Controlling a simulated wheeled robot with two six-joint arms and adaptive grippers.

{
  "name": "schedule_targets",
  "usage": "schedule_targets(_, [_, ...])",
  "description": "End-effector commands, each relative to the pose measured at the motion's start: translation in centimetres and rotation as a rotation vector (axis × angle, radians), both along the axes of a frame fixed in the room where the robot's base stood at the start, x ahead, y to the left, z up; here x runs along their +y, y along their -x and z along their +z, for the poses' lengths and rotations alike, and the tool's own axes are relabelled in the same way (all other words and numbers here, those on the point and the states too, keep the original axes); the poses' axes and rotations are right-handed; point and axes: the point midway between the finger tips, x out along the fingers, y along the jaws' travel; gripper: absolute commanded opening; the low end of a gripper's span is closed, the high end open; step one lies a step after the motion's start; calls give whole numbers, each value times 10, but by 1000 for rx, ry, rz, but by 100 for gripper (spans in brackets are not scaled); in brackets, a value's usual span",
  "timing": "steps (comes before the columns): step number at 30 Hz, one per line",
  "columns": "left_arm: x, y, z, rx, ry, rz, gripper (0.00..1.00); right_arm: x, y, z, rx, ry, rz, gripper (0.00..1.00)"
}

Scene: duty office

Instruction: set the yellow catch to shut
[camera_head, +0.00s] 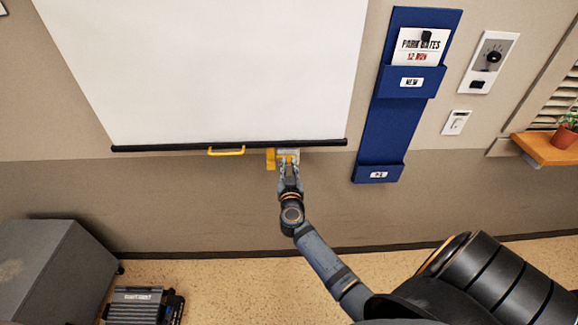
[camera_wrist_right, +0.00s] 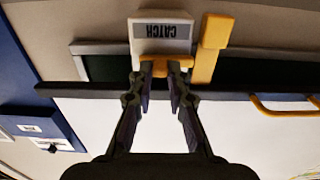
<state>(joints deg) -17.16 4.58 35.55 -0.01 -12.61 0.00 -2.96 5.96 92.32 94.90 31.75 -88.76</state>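My left gripper is out of view.
The white screen (camera_head: 210,70) has a yellow handle (camera_head: 226,151) on its bottom bar. A blue wall rack (camera_head: 370,130) hangs right of the catch. A grey cabinet (camera_head: 45,265) and a dark case (camera_head: 138,305) stand at lower left. The wall below the catch is bare.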

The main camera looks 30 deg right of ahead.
Motion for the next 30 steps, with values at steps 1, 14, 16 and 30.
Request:
schedule_targets(1, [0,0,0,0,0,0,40,0,0,0,0,0,0,0])
schedule_targets(14, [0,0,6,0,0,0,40,10,-6,2,0,-4,-2,0])
schedule_targets(16, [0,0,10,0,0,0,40,19,-12,2,0,-4,-2,0])
schedule_targets(30, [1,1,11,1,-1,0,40,32,-19,0,-1,-1,3,25])
